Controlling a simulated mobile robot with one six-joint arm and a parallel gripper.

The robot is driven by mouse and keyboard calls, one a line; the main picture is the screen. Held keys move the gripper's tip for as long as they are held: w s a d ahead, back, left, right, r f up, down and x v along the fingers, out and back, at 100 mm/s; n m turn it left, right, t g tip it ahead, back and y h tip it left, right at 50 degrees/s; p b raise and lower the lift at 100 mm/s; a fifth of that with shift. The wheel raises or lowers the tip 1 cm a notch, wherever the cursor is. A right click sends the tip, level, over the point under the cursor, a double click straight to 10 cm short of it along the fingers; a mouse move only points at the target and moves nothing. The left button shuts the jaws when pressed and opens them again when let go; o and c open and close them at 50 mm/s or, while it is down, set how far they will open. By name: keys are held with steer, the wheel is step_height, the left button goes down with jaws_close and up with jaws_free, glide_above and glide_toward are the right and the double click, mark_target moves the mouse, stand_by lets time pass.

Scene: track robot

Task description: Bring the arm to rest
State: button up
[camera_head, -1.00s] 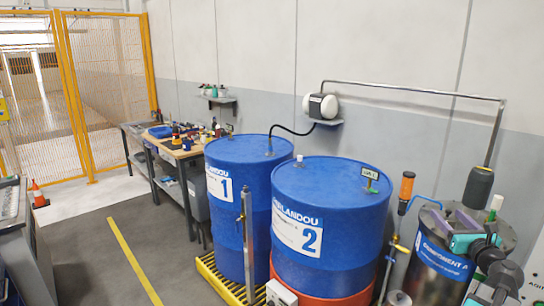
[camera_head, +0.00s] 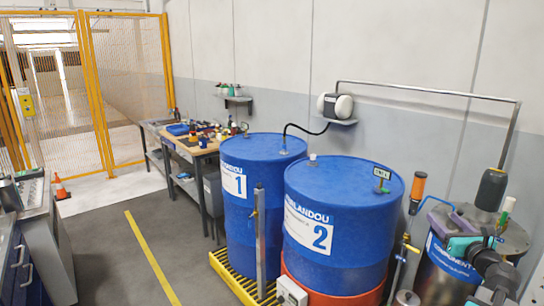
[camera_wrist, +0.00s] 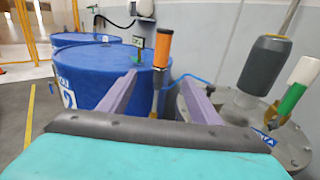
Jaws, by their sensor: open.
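My gripper (camera_head: 458,215) is at the lower right of the head view, in front of the metal Component drum (camera_head: 452,275). Its two purple fingers are spread apart, with nothing between them in the wrist view (camera_wrist: 157,86). My arm is folded at the right edge of the head view, and its teal and black links hide part of that drum. In the wrist view the fingers point towards blue drum 2 (camera_wrist: 95,75) and the orange-topped handle (camera_wrist: 163,48), and appear apart from both.
Blue drum 1 (camera_head: 262,150) stands left of drum 2 (camera_head: 345,185) on a yellow grate (camera_head: 232,277). A dark grey cylinder (camera_head: 491,190) on a pipe and a green-and-white handle (camera_head: 506,212) rise close to my gripper.

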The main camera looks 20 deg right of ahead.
steer(key=w+a+f+n+g+y, duration=0.15)
steer(key=w+a+f+y, duration=0.25)
steer(key=w+a+f, duration=0.6)
steer(key=w+a+f+n+y, duration=0.25)
steer(key=w+a+f, duration=0.6)
steer(key=a, duration=0.45)
steer(key=w+a+f+n+g+y, duration=0.1)
steer(key=a+f+n+g+y, duration=0.2)
steer(key=a+f, duration=0.8)
steer(key=w+a+f+n+g+y, duration=0.1)
steer(key=a+f+n+g+y, duration=0.25)
steer(key=a+f, duration=0.8)
steer(key=s+a+f+n+g, duration=0.4)
steer(key=s+a+f+n, duration=0.25)
steer(key=s+a, duration=0.4)
steer(key=s+a+f+n+g, duration=0.45)
steer(key=s+a+f, duration=0.35)
steer(key=a, duration=0.5)
steer(key=s+a+f+n+g+h, duration=0.1)
steer(key=s+f+n+g, duration=0.1)
steer(key=s+f+n, duration=0.4)
steer(key=s+d+n+g+h, duration=0.4)
steer(key=s+d+n, duration=0.4)
steer(key=s+n, duration=0.5)
steer(key=shift+d+h, duration=0.4)
steer(key=shift+h, duration=0.3)
